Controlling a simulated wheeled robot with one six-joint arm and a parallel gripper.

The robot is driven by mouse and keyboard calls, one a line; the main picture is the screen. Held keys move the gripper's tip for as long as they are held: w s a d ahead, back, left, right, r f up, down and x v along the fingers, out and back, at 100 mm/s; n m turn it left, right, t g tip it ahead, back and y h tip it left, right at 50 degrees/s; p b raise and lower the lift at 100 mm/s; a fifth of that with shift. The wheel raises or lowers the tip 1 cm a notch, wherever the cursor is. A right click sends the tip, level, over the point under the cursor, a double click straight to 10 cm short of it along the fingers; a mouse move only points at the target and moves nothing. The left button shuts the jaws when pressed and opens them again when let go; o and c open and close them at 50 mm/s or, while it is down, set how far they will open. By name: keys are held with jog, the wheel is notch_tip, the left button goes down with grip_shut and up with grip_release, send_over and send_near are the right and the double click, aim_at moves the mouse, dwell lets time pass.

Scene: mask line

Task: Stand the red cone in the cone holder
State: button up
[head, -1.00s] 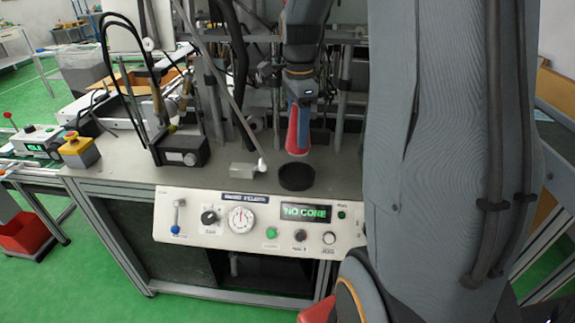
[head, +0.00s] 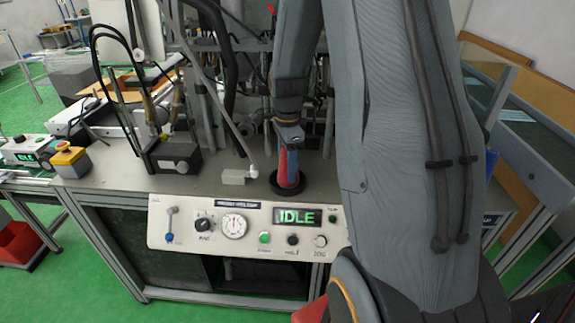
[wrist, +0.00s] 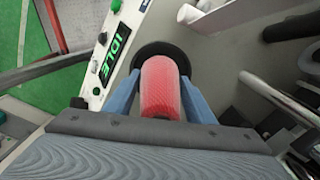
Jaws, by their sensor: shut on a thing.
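The red cone (head: 287,165) stands in the black round cone holder (head: 276,188) on the grey worktop, its lower end inside the ring. My gripper (head: 288,170) points down over the holder, with its blue fingers closed on both sides of the cone. In the wrist view the cone (wrist: 161,84) sits between the two fingers (wrist: 160,95), and the dark holder (wrist: 180,54) shows around its far end. Whether the cone touches the holder's floor is hidden.
The front panel's display (head: 297,217) reads IDLE. A small grey block (head: 233,177) and a white-tipped rod (head: 253,171) stand just left of the holder. A black box (head: 175,158) with cables is farther left. Upright posts stand behind.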

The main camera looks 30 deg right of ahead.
jog(key=o, duration=1.2)
jog(key=shift+f, duration=0.1)
notch_tip(320, 180, up, 12)
jog(key=b, duration=0.3)
jog(key=shift+s+a, duration=0.15)
jog(key=shift+a, duration=0.1)
jog(key=s+a+f+n, duration=0.3)
jog(key=s+a+n, duration=0.1)
jog(key=s+n, duration=0.1)
jog(key=s+a+f+n, duration=0.3)
jog(key=s+a+n, duration=0.2)
jog(key=n, duration=0.3)
jog(key=s+a+f+n+t, duration=0.1)
jog(key=s+a+f+n, duration=0.2)
jog(key=s+a+n, duration=0.2)
jog(key=shift+a+f+n, duration=0.2)
jog(key=shift+a+n, duration=0.05)
jog(key=shift+n, duration=0.85)
